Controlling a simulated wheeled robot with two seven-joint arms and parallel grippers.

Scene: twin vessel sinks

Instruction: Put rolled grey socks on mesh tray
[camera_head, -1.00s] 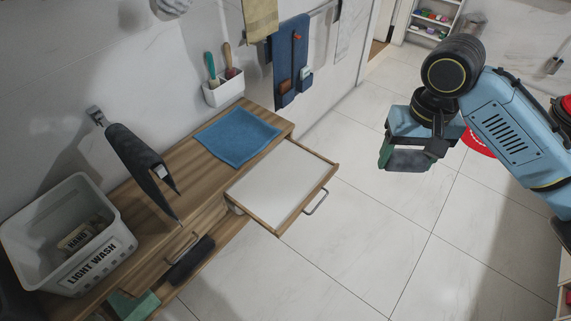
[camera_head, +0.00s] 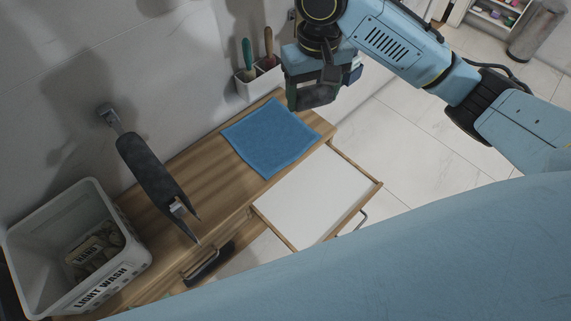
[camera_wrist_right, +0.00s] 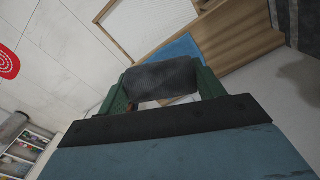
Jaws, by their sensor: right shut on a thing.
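My right gripper (camera_head: 314,98) is at the top centre of the head view, in front of the far end of the wooden counter. It is shut on the rolled grey socks (camera_wrist_right: 162,75), a dark grey roll held across its green fingers in the right wrist view. The roll is dark and partly hidden by the gripper in the head view. I cannot make out a mesh tray in either view. My left gripper is not in view.
A blue cloth (camera_head: 269,137) lies flat on the wooden counter beside an open drawer (camera_head: 315,197) with a white bottom. A white basket (camera_head: 75,240) marked LIGHT WASH stands at the left. A dark pronged thing (camera_head: 152,172) juts from the wall over the counter.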

